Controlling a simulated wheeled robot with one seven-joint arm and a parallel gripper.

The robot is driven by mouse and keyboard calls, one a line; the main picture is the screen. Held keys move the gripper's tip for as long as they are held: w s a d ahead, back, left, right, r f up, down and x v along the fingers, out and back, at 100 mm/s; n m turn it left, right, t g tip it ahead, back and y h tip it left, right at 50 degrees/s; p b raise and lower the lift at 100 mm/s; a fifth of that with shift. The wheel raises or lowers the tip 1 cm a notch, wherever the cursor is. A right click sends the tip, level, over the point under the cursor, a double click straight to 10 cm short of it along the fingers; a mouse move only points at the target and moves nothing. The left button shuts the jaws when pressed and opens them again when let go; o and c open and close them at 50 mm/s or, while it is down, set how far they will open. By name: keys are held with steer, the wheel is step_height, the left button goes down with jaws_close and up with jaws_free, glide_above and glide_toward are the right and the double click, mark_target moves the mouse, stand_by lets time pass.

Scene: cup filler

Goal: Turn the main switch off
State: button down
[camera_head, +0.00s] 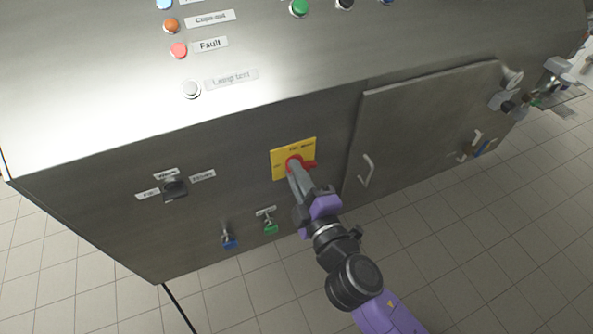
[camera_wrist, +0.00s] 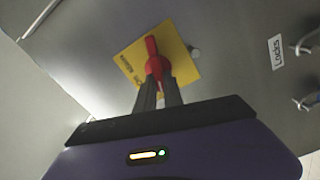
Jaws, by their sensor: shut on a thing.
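The main switch is a red rotary handle (camera_head: 309,165) on a yellow plate (camera_head: 279,158) on the front panel of the steel cabinet. In the wrist view the red handle (camera_wrist: 151,47) stands out from the yellow plate (camera_wrist: 183,62), and its bar runs roughly in line with my fingers. My gripper (camera_head: 294,168) reaches the switch from the lower right in the head view. In the wrist view my gripper (camera_wrist: 158,78) has its two fingers shut on the red handle. The fingers hide part of the handle and of the plate's lettering.
A black selector knob (camera_head: 175,189) sits left of the switch. Blue (camera_head: 230,243) and green (camera_head: 270,228) tagged locks hang below it. A cabinet door with a handle (camera_head: 367,170) is to the right. Lamps and buttons are on the sloped top. The tiled floor (camera_head: 480,255) in front is clear.

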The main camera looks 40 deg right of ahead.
steer(key=shift+a+f+n, duration=0.1)
steer(key=shift+f+n, duration=0.05)
steer(key=shift+n, duration=0.8)
steer(key=shift+f+n, duration=0.1)
steer(key=shift+n, duration=0.85)
steer(key=c, duration=1.5)
jaws_free()
steer(key=shift+o, duration=0.2)
steer(key=b+v, duration=0.2)
steer(key=v, duration=0.6)
steer(key=shift+b, duration=0.35)
steer(key=shift+w, duration=0.1)
